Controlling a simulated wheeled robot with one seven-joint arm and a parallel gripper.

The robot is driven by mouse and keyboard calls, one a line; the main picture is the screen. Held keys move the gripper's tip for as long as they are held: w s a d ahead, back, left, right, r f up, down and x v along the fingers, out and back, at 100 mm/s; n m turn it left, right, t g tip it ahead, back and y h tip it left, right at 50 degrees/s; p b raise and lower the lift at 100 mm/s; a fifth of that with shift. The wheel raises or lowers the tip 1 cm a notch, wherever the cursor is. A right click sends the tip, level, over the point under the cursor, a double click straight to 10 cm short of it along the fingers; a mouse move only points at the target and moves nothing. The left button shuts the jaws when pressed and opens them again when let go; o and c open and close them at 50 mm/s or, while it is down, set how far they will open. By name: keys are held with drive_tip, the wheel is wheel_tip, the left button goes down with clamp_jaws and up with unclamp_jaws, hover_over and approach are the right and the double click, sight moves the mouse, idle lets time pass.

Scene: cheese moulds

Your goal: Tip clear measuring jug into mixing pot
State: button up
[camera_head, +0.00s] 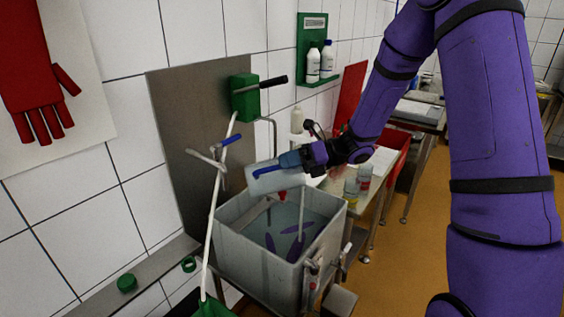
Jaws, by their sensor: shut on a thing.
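The clear measuring jug (268,179) is in my gripper (296,160), which is shut on it at its blue part. The jug lies tilted on its side above the back of a square grey metal tub (235,246), which looks to be the mixing pot. Grey-blue liquid (262,228) and long purple shapes, perhaps reflections, show inside the tub. My fingertips are partly hidden by the wrist and the jug. I cannot tell whether anything is pouring out.
A white-handled tool (213,215) leans at the tub's left, near a green wall fitting (245,97). A side table (337,187) with bottles (351,188) and a red crate (394,153) stand to the right. White bottles (313,64) sit on a green wall shelf. Orange floor lies open at right.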

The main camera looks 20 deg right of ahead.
drive_tip(key=d+y, duration=0.1)
drive_tip(key=d+r+y, duration=0.1)
drive_tip(key=d+y, duration=0.1)
drive_tip(key=shift+s+r+t+y, duration=0.15)
drive_tip(key=shift+s+t+y, duration=0.15)
drive_tip(key=shift+y, duration=0.1)
drive_tip(key=shift+s+d+t+y, duration=0.2)
drive_tip(key=shift+d+t+y, duration=0.05)
drive_tip(key=shift+d+y, duration=1.05)
drive_tip(key=shift+s+d+t+y, duration=0.15)
drive_tip(key=shift+d+t+y, duration=0.1)
drive_tip(key=shift+d+y, duration=1.05)
drive_tip(key=shift+a, duration=0.15)
idle(0.6)
